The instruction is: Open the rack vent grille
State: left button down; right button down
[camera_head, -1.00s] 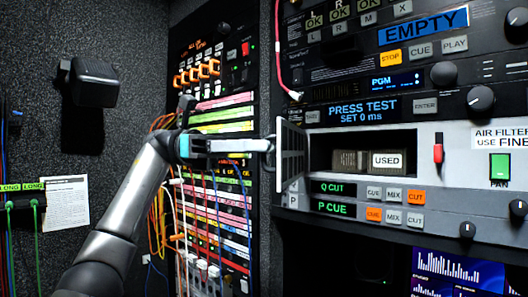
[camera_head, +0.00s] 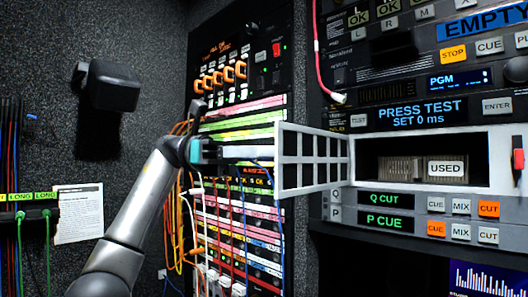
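The rack vent grille (camera_head: 312,158) is a white barred panel. It stands swung out to the left from the rack front, hinged at the left side of a rectangular opening. Inside the opening (camera_head: 385,147) sits a grey ribbed filter (camera_head: 403,168) with a label reading USED (camera_head: 446,168). My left gripper (camera_head: 268,152) reaches in from the left, with its tip at the grille's outer left edge. The grille partly hides the fingertips, so I cannot tell whether they grip it. My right gripper is not in view.
A patch panel (camera_head: 240,195) with coloured strips and several hanging cables stands behind my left arm. A red cable (camera_head: 321,55) hangs above the grille. A black box (camera_head: 112,86) juts from the left wall. Buttons and displays line the rack below the opening.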

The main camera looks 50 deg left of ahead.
pick_arm(q)
jog(key=shift+w, duration=0.2)
jog(key=c, duration=1.3)
grip_release()
jog(key=o, duration=0.4)
jog(key=shift+w, duration=0.3)
jog(key=shift+s, duration=0.1)
